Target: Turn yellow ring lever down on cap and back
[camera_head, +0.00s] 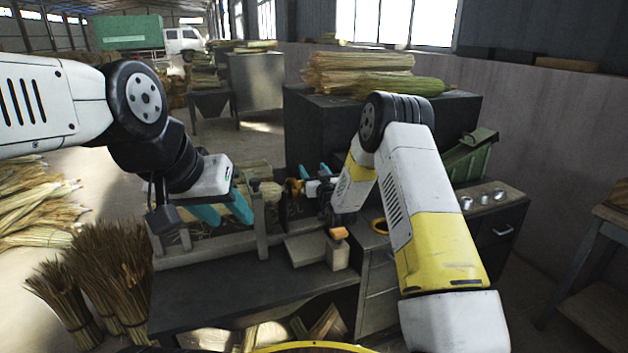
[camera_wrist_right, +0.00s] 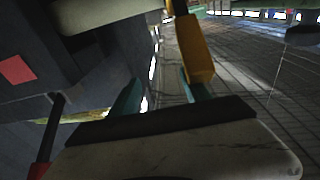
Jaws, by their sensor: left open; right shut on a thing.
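A yellow-orange lever (camera_head: 293,187) is at the winding machine, left of my right gripper (camera_head: 314,171) in the head view. In the right wrist view, the lever (camera_wrist_right: 194,48) is a yellow bar whose near end lies at the teal fingers (camera_wrist_right: 158,92). My right gripper is shut on it; the exact contact is hard to see. The cap cannot be made out clearly. My left gripper (camera_head: 221,213) is open, with teal fingers pointing down over the left part of the machine bench. It appears empty. My right forearm hides part of the machine.
Straw bundles (camera_head: 360,73) lie on a dark cabinet behind. Brush bundles (camera_head: 100,270) stand on the floor left.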

